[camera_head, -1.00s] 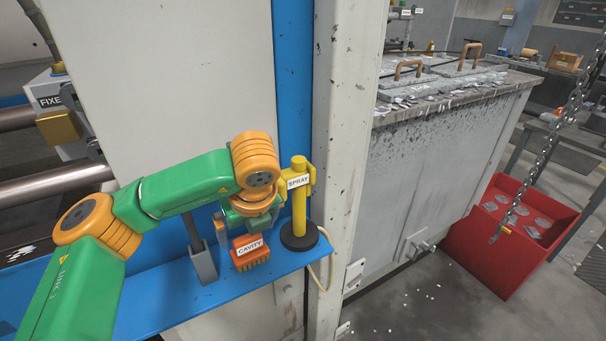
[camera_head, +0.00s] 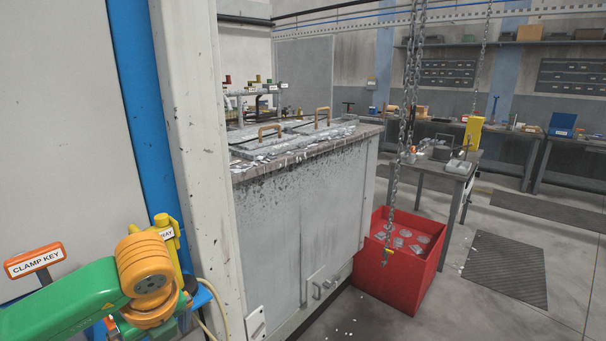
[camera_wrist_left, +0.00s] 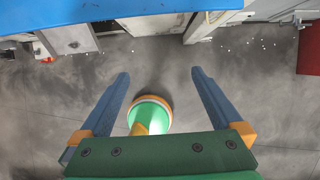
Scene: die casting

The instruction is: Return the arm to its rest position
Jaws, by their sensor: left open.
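My left arm (camera_head: 70,300) comes in at the lower left of the head view, with its green link and orange joint in front of the blue shelf. The left gripper (camera_wrist_left: 161,76) shows in the left wrist view with its two fingers wide apart and nothing between them. It points over bare grey floor, with the blue edge (camera_wrist_left: 110,14) at the top of that view. In the head view the fingers are hidden or out of frame. My right arm is not in view.
The yellow spray tool (camera_head: 168,232) stands right behind the arm's orange joint. A clamp key sign (camera_head: 34,260) is at left. A white post (camera_head: 195,150), a grey furnace (camera_head: 295,210), a red bin (camera_head: 405,275) and a hanging chain (camera_head: 405,130) stand to the right.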

